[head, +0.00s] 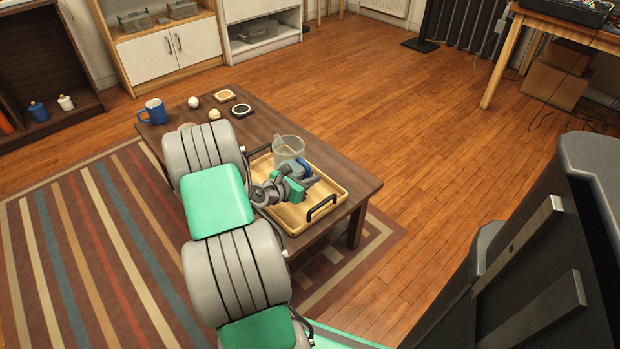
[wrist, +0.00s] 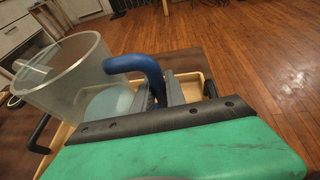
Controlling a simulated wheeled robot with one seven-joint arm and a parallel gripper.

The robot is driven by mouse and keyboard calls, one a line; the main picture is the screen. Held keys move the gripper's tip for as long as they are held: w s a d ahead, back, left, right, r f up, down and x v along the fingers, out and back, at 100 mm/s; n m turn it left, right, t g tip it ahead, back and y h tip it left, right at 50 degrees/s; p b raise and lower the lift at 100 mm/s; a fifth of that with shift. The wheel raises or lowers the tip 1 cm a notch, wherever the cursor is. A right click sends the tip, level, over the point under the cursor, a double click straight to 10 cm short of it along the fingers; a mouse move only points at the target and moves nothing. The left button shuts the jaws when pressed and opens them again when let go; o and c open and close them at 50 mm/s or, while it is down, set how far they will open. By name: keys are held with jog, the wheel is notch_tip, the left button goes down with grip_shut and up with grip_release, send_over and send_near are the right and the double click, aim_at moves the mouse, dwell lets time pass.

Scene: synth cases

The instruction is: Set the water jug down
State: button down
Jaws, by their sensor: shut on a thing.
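The water jug (head: 288,149) is clear with a blue handle (wrist: 138,65). It is upright over the wooden tray (head: 335,188) on the low dark table. In the wrist view the jug (wrist: 62,72) stands at the left, with pale blue water low in it. My gripper (wrist: 173,92) is shut on the jug's handle. In the head view my gripper (head: 300,178) is at the jug's near right side, and my arm hides part of the tray. I cannot tell whether the jug's base touches the tray.
On the table's (head: 345,167) far end are a blue mug (head: 154,112), small round items (head: 194,102) and two coasters, one pale (head: 225,95) and one dark (head: 241,111). The tray has a black handle (head: 322,208) at its near right end. Open wooden floor lies to the right.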

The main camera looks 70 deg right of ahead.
jog(key=shift+f+b, duration=0.35)
jog(key=shift+f, duration=0.45)
jog(key=c, duration=1.3)
grip_release()
jog(key=shift+f, duration=0.1)
jog(key=shift+a+f, duration=0.1)
jog(key=w+a+r+m+t+y+p, duration=0.25)
jog(key=w+a+r+p, duration=0.35)
jog(key=a+r, duration=0.3)
jog(key=w+a+r+m+t+y+p, duration=0.2)
jog(key=w+a+r+m+p, duration=0.2)
jog(key=w+a+r+p, duration=0.5)
jog(key=w+a+r+m+t+y+p, duration=0.2)
jog(key=w+a+r+m+p, duration=0.2)
jog(key=a+r, duration=0.5)
jog(key=s+a+r+m+y+p, duration=0.1)
jog(key=s+a+r+y+p, duration=0.1)
jog(key=a+r+p, duration=0.3)
jog(key=s+a+r+m+t+y+p, duration=0.1)
jog(key=a+r+y+p, duration=0.3)
jog(key=a+r, duration=0.9)
jog(key=s+a+m+p, duration=0.1)
jog(key=a+p, duration=0.1)
jog(key=a, duration=0.6)
jog(key=shift+s+a, duration=0.2)
jog(key=shift+a, duration=0.2)
